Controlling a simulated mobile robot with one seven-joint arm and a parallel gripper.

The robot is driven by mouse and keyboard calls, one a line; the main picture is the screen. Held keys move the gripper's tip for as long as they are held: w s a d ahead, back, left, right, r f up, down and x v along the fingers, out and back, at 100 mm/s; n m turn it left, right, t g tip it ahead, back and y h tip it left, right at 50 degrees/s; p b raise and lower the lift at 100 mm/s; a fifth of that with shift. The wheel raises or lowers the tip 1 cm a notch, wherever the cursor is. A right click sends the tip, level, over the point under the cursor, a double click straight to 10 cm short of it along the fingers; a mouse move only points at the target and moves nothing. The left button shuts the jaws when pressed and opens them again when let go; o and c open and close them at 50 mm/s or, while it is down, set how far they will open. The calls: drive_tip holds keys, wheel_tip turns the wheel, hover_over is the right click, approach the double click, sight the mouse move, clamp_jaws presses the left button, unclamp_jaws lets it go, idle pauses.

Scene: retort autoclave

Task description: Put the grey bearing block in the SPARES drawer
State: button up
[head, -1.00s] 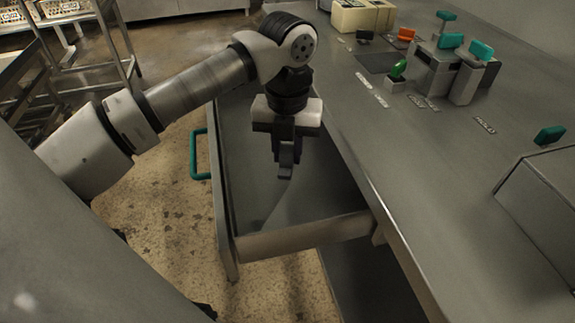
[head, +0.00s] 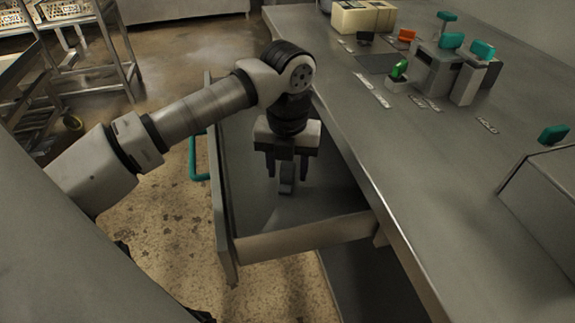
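The grey bearing block (head: 286,182) is inside the pulled-out drawer (head: 300,236), just below and between my fingers. It looks upright; I cannot tell whether it rests on the drawer floor. My gripper (head: 287,172) points down into the drawer, with its two dark fingers spread apart on either side of the block's top. The drawer has a green handle (head: 194,160) on its left side. No SPARES label is readable in this view.
The steel worktop (head: 400,150) lies right of the drawer. A metal rack (head: 100,50) stands at the far left.

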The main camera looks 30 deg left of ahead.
sight(287, 165)
wheel_tip(287, 165, up, 12)
drive_tip(key=p, duration=0.2)
drive_tip(key=shift+r, duration=0.15)
idle(0.4)
